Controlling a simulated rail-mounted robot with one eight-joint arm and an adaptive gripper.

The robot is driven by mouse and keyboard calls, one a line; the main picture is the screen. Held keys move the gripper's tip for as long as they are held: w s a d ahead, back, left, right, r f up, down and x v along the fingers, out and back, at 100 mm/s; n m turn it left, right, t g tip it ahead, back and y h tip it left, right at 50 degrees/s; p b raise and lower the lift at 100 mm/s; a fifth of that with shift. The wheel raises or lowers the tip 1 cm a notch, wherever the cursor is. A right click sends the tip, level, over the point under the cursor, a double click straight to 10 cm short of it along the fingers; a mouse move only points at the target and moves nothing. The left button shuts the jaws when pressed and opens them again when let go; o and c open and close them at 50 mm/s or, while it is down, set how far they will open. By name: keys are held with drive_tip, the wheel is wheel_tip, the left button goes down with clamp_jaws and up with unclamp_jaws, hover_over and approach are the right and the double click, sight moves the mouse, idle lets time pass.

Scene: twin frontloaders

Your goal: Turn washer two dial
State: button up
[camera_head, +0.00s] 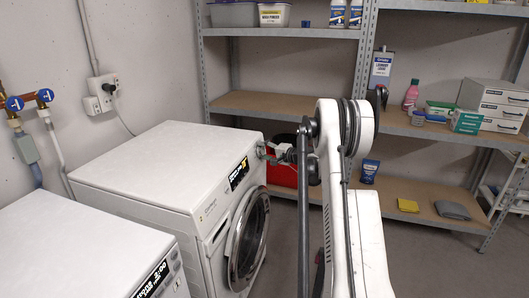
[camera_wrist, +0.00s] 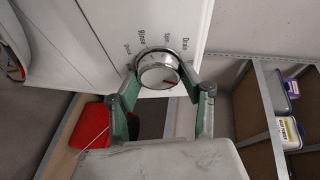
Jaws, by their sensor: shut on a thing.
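A silver round dial (camera_wrist: 158,68) sits on the white front panel of the farther washer (camera_head: 165,165). Words including Rinse, Spin and Drain are printed around it, and a short red mark shows near its rim in the wrist view. My gripper (camera_wrist: 162,82) has its green-lined fingers on either side of the dial and is shut on it. In the head view my gripper (camera_head: 270,152) is at the right end of that washer's control panel, past the lit display (camera_head: 238,173). The dial is mostly hidden there by my gripper.
The round door (camera_head: 248,238) of this washer appears closed below the panel. A nearer washer (camera_head: 75,255) stands at the lower left. Metal shelves (camera_head: 280,104) with bottles and boxes stand behind. A red container (camera_head: 281,174) is behind my gripper. Open floor lies to the right.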

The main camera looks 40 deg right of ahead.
drive_tip(key=shift+m, duration=0.4)
drive_tip(key=o, duration=1.1)
drive_tip(key=shift+o, duration=0.2)
drive_tip(key=v, duration=1.2)
drive_tip(key=shift+r, duration=0.25)
drive_tip(key=shift+w+d, duration=0.1)
